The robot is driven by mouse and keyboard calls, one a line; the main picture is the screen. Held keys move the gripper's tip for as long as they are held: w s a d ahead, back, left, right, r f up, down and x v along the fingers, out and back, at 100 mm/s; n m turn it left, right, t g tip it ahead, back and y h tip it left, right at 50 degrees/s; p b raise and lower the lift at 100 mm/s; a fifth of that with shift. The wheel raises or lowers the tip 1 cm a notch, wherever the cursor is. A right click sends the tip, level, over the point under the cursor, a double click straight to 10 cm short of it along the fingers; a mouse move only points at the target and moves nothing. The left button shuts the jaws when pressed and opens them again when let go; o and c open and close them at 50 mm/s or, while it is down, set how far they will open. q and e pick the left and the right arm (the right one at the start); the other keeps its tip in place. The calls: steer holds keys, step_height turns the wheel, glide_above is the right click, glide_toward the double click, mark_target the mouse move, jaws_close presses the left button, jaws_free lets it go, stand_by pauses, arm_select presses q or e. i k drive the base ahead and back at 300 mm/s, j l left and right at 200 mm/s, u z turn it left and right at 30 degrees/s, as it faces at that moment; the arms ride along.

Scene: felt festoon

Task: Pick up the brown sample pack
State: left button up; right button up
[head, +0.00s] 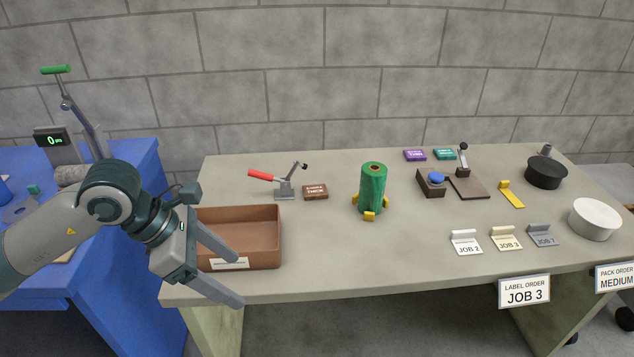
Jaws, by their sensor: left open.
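The brown sample pack (316,191) lies flat on the table, just right of the red-handled clamp and behind the brown tray. It is a small dark brown block with pale lettering on top. My left gripper (240,281) is open and empty, in front of the brown tray (262,247) and near the table's front left edge. It is apart from the pack, to its left and nearer to me. My right gripper is not in view.
A red-handled toggle clamp (284,190) stands close left of the pack. A green roll (373,187) on yellow feet stands to its right. Purple (414,155) and teal (444,154) packs lie farther back. The table's middle front is clear.

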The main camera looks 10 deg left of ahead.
mark_target(316, 192)
steer(key=i, duration=1.4)
